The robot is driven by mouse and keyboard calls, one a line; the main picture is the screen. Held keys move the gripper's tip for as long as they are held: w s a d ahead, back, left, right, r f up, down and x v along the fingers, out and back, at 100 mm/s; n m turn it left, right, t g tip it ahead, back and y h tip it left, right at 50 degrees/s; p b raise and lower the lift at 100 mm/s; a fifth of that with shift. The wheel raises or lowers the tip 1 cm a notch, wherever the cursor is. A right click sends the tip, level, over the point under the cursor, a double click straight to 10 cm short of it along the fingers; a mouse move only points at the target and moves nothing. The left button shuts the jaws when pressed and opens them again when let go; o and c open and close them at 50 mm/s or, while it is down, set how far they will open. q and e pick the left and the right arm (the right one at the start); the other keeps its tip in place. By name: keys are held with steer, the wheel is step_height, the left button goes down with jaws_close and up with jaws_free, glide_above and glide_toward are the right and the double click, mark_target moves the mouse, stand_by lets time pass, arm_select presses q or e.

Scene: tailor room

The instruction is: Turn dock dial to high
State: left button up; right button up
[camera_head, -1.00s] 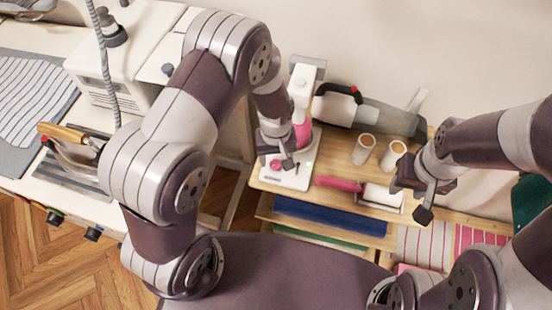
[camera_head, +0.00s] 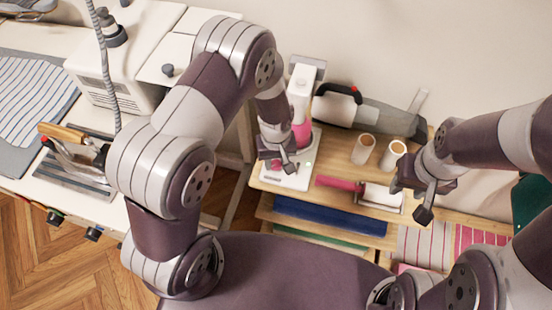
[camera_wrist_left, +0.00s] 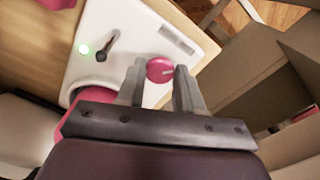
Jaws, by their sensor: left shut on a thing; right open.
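The dock is a white base (camera_head: 292,182) on the wooden shelf, with an upright white post and a pink part behind. Its round pink dial (camera_wrist_left: 160,69) sits between the two grey fingers of my left gripper (camera_wrist_left: 158,82) in the left wrist view, and the fingers are shut on it. A green light (camera_wrist_left: 83,49) and a dark lever (camera_wrist_left: 103,46) are on the same panel. In the head view my left gripper (camera_head: 284,164) is low over the base and partly hides it. My right gripper (camera_head: 425,202) is open and empty above the shelf's right side.
An iron (camera_head: 75,160) rests on the white table at left. Folded cloths lie on lower shelves.

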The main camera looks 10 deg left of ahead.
mark_target(276, 164)
arm_select(q)
steer(key=n+p, duration=0.1)
steer(key=n, duration=0.2)
steer(key=n+p, duration=0.1)
steer(key=n, duration=0.3)
steer(key=shift+n, duration=0.3)
steer(key=n+p, duration=0.1)
steer(key=n, duration=0.3)
steer(key=shift+n, duration=2.1)
steer(key=o, duration=1)
step_height(276, 164, up, 13)
steer(key=shift+f, duration=0.15)
